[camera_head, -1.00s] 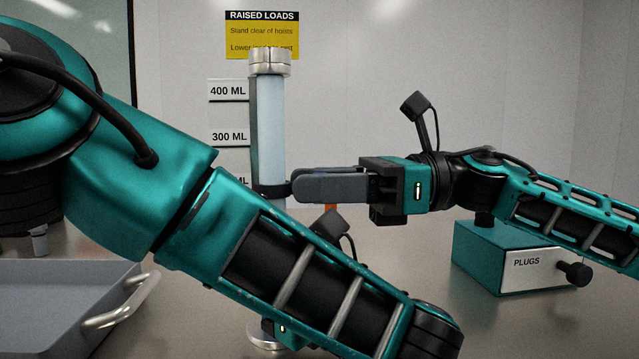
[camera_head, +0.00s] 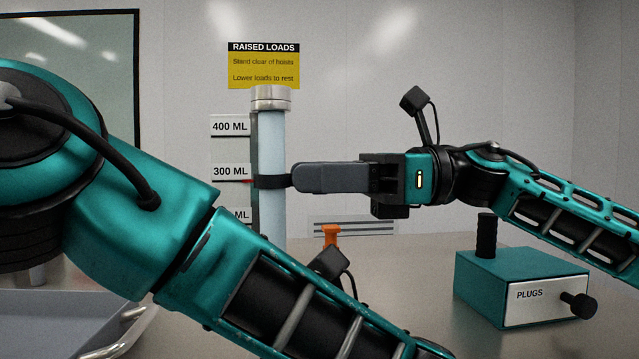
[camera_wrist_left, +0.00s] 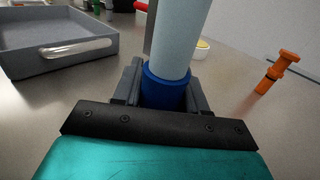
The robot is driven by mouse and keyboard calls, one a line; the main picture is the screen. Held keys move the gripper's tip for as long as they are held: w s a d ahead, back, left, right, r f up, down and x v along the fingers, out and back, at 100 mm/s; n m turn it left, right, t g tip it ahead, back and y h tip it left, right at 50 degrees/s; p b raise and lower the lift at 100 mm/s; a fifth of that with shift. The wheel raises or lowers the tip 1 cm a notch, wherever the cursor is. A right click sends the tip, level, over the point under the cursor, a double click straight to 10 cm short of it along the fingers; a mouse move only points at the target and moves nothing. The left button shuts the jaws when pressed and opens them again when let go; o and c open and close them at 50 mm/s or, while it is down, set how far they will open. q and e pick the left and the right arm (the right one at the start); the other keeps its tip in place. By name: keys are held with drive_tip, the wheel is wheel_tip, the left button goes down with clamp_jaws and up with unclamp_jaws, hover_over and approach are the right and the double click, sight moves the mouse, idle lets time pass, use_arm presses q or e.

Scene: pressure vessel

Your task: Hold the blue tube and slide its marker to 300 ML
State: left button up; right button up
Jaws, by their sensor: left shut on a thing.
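The tube (camera_head: 271,140) stands upright, pale blue with a metal cap; its lower part is hidden behind my left arm in the head view. Its marker (camera_head: 268,182) is a black band with a red pointer, level with the line under the 300 ML label (camera_head: 230,172). My right gripper (camera_head: 297,178) is shut on the marker's right side, seen side-on. In the left wrist view, my left gripper (camera_wrist_left: 160,92) is shut around the dark blue collar (camera_wrist_left: 165,88) at the tube's base. My left fingers are hidden in the head view.
A teal PLUGS box (camera_head: 520,285) with black knobs stands at the right. A grey tray (camera_head: 60,325) lies at the left. An orange plug-like piece (camera_head: 330,236) stands behind my left arm. The 400 ML label (camera_head: 230,126) is above the marker.

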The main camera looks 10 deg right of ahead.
drive_tip(key=o, duration=0.4)
drive_tip(key=d, duration=1.2)
drive_tip(key=shift+w, duration=0.15)
use_arm(q)
drive_tip(key=o, duration=1.3)
